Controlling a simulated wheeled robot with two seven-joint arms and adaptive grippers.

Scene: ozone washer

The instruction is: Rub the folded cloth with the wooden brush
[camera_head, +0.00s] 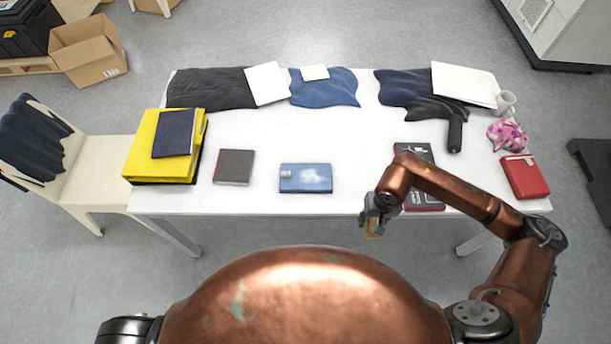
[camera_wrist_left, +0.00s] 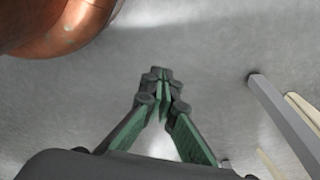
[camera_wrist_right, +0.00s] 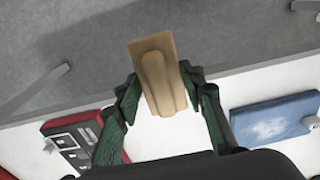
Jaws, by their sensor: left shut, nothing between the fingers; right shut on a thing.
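The folded cloth (camera_head: 306,179) is a flat blue rectangle with a pale whitish patch, lying near the front middle of the white table. It also shows at the right of the right wrist view (camera_wrist_right: 275,118). My right gripper (camera_head: 372,220) is shut on the tan wooden brush (camera_wrist_right: 158,80), at the table's front edge, right of the cloth and apart from it. The brush's underside is hidden. My left gripper (camera_wrist_left: 162,78) is shut and empty over the grey floor in the left wrist view; it is outside the head view.
A dark red-edged book (camera_head: 414,155) lies partly behind my right arm. A dark grey book (camera_head: 234,167) and a yellow stack (camera_head: 140,156) are left of the cloth. Dark garments (camera_head: 210,89) line the back. A red box (camera_head: 525,177) sits at right. The table's middle is clear.

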